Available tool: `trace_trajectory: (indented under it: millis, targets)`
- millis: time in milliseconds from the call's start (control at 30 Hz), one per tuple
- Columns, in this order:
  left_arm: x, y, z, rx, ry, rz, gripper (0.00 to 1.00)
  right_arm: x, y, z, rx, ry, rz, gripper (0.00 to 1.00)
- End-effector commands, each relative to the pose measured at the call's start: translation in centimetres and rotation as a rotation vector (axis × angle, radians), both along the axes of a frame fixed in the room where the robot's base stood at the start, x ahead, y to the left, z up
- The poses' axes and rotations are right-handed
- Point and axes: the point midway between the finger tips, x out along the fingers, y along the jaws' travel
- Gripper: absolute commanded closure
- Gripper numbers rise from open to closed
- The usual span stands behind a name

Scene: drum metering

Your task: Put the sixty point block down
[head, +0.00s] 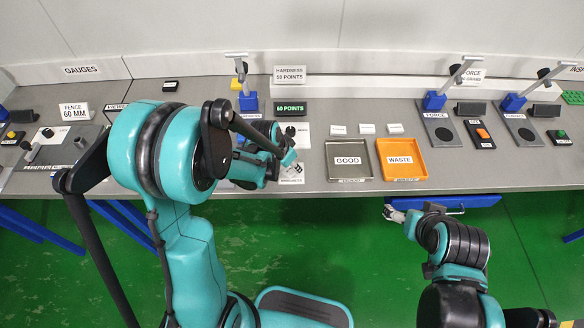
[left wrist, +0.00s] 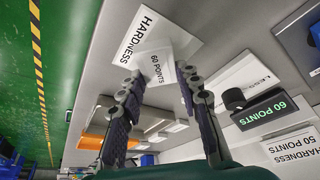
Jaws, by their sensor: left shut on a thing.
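The sixty point block (left wrist: 157,68) is a pale grey piece marked "60 POINTS" in the left wrist view. It sits between the fingertips of my left gripper (left wrist: 160,78), which is shut on it. A "HARDNESS" label shows just beyond it. I cannot tell whether the block touches the bench. In the head view my left gripper (head: 284,160) is over the bench, left of the GOOD tray, largely hidden by its own arm; the block cannot be made out there. My right gripper (head: 394,213) is empty in front of the bench; its jaw opening is unclear.
A green-lettered "60 POINTS" display (head: 290,107) stands behind my left gripper, with a "HARDNESS 50 POINTS" sign (head: 290,74) farther back. The grey GOOD tray (head: 348,174) and orange WASTE tray (head: 403,171) lie to the right. Small white labels stand behind the trays.

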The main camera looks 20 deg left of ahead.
Motion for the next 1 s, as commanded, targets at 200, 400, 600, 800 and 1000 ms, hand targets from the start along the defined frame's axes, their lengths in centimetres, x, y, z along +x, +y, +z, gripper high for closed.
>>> trace_trajectory:
  millis: [200, 400, 600, 800, 1000]
  targets:
    - [0.0, 0.0, -1.1, 0.0, 0.0, 0.0, 0.88, 0.0, 0.0, -0.4, 0.0, 0.0, 0.0, 0.21]
    - [0.0, 0.0, -1.4, 0.0, 0.0, 0.0, 0.88, 0.0, 0.0, -0.8, 0.0, 0.0, 0.0, 0.21]
    - [0.0, 0.0, -1.4, 0.0, 0.0, 0.0, 0.46, 0.0, 0.0, -0.8, 0.0, 0.0, 0.0, 0.21]
    - [0.0, 0.0, -1.4, 0.0, 0.0, 0.0, 0.46, 0.0, 0.0, -0.7, 0.0, 0.0, 0.0, 0.21]
    - [-0.4, 0.2, 0.1, 0.0, 0.0, 0.001, 0.46, 0.0, 0.0, 0.1, 0.0, 0.0, 0.0, 0.21]
